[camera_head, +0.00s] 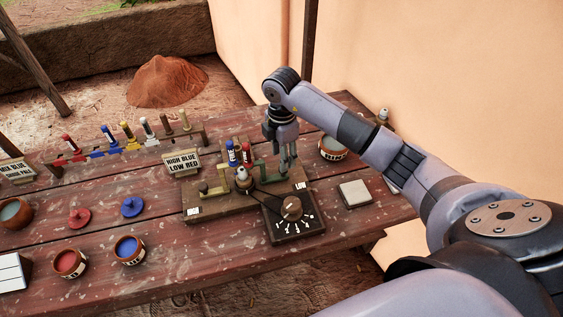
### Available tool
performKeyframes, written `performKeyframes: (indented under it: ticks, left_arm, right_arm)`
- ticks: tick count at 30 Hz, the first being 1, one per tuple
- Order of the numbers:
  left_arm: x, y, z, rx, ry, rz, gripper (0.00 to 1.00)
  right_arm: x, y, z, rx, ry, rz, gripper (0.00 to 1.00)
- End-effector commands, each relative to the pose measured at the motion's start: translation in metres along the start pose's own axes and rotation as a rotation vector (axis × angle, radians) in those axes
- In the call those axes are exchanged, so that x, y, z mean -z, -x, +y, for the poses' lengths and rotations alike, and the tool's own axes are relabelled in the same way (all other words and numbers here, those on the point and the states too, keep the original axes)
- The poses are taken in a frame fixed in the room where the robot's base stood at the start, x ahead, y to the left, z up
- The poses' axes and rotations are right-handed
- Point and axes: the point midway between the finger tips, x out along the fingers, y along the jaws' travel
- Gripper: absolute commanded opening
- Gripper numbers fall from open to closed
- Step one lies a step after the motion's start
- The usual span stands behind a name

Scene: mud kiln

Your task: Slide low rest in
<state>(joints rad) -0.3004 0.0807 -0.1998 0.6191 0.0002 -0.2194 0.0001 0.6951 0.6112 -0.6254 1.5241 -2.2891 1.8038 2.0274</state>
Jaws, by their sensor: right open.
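A wooden fixture (222,206) lies on the table, with a white tag at its left end and a tag that seems to read LOW (300,186) at its right end. An olive-green bracket (263,172), perhaps the low rest, stands on its right half. A yellowish bracket (214,189) stands on its left half, with a pale round-topped piece (243,177) between them. My left gripper is out of view.
A dial box (290,225) sits at the fixture's front right. Blue (232,153) and red (247,155) tubes stand behind the bracket. Paint pots (130,250) and a pale square block (355,193) lie around. A wall borders the right.

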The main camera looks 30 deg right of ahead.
Motion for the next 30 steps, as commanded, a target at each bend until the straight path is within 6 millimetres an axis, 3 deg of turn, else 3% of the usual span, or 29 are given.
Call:
performKeyframes:
  ticks: [6,12,30]
  left_arm:
    - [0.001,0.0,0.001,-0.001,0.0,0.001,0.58]
    - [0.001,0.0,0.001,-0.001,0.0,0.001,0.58]
    - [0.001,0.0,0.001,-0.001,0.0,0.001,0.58]
  right_arm:
    - [-0.001,0.048,0.001,-0.004,0.001,0.0,0.42]
    - [0.0,0.072,0.001,-0.002,0.0,0.001,0.42]
    - [0.0,0.077,0.0,0.0,0.0,0.001,0.42]
